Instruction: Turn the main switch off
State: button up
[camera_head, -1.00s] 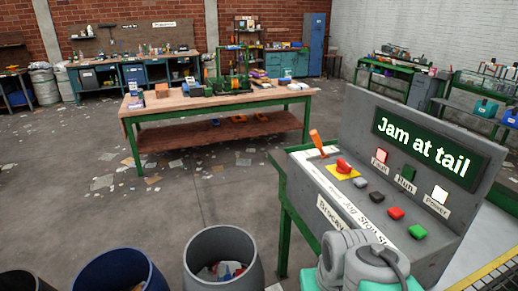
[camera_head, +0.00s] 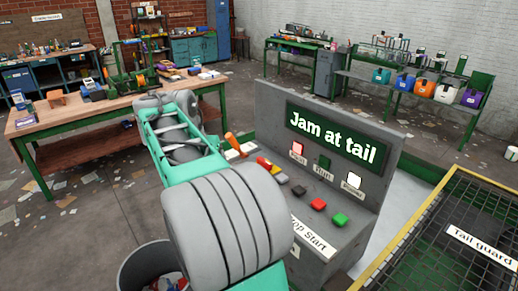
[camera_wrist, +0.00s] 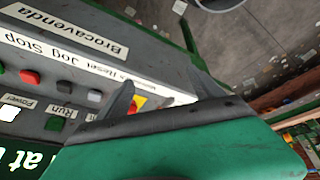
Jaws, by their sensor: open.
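The grey control panel (camera_head: 352,212) has a sign reading "Jam at tail" (camera_head: 333,138). A lever with an orange handle (camera_head: 233,141) stands at its far left end, leaning up and left; I take it for the main switch. The orange handle is hidden in the wrist view, and my fingers are hidden in the head view.
Black, red (camera_head: 318,204) and green (camera_head: 340,220) buttons line the panel's slope. Indicator lamps, Power (camera_head: 354,181) lit white, sit under the sign. A yellow-framed tail guard (camera_head: 450,225) is at right. A bin stands below my arm, and a workbench (camera_head: 100,120) is behind left.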

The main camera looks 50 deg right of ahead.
jog(key=shift+o, duration=0.3)
jog(key=d+r+m+g+p, duration=0.1)
jog(key=d+r+m, duration=0.1)
jog(key=d, duration=0.6)
jog(key=shift+s+m, duration=0.25)
jog(key=shift+m, duration=0.55)
jog(key=m+g+p, duration=0.1)
jog(key=m, duration=0.4)
send_near(263, 161)
jog(key=f, duration=0.2)
jog(key=b+x, duration=0.1)
jog(key=x, duration=0.2)
jog(key=d+b+x, duration=0.1)
jog(key=b+x, duration=0.1)
jog(key=x, duration=0.2)
jog(key=shift+s, duration=0.1)
jog(key=shift+c, duration=0.4)
jog(key=c, duration=1.2)
jog(key=shift+d, duration=0.15)
jog(key=shift+c, duration=0.5)
jog(key=shift+b, duration=0.35)
